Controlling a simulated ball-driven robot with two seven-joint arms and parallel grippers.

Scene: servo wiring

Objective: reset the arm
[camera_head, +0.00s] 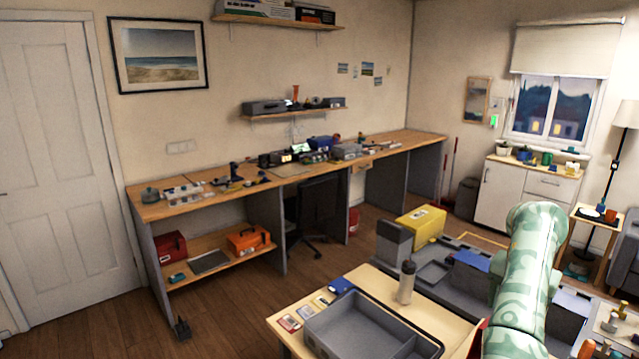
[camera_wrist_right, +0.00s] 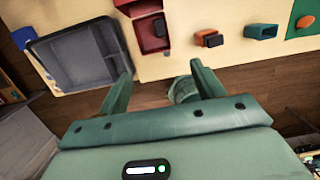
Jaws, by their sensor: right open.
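My right arm, in pale green camouflage, rises at the right of the head view; its gripper is outside that view. In the right wrist view my right gripper (camera_wrist_right: 161,70) is open. Its two green fingers stand wide apart with nothing held between them. The fingertips overlap the near edge of a light wooden table (camera_wrist_right: 180,66) in the picture; I cannot tell how high above it they are. A rounded green part shows behind the right finger, partly hidden. My left gripper is in neither view.
A grey divided tray (camera_head: 345,325) lies on the wooden table near a bottle (camera_head: 406,282). The wrist view shows a red tray (camera_wrist_right: 150,37), an orange piece (camera_wrist_right: 205,38), a teal box (camera_wrist_right: 261,31) and a green mat (camera_wrist_right: 293,15). A long workbench (camera_head: 225,190) lines the wall.

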